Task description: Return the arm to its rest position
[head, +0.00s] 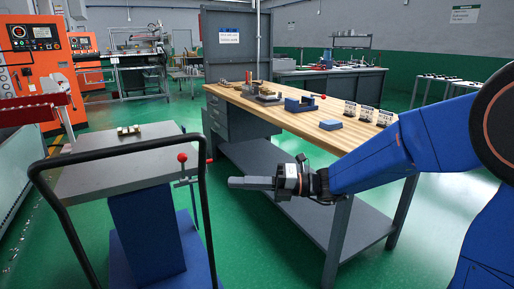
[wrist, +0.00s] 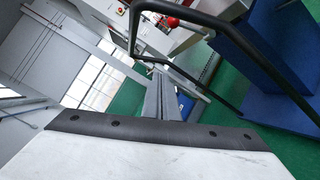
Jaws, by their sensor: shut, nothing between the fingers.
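My gripper (head: 232,183) is in the middle of the head view, at the end of my blue arm, pointing left. Its fingers are together with nothing between them. It hangs in the air in front of the wooden-topped workbench (head: 290,118) and appears close to the right side of the lift cart (head: 100,178). In the wrist view my gripper (wrist: 168,98) shows as two dark grey fingers side by side, with the cart's black handle (wrist: 222,32) beyond them.
The cart's black handle loop and red-knobbed lever (head: 182,158) stand left of my gripper. Several small items lie on the cart top. The workbench holds blue blocks (head: 300,105) and several small labelled items. Green floor is open between cart and bench.

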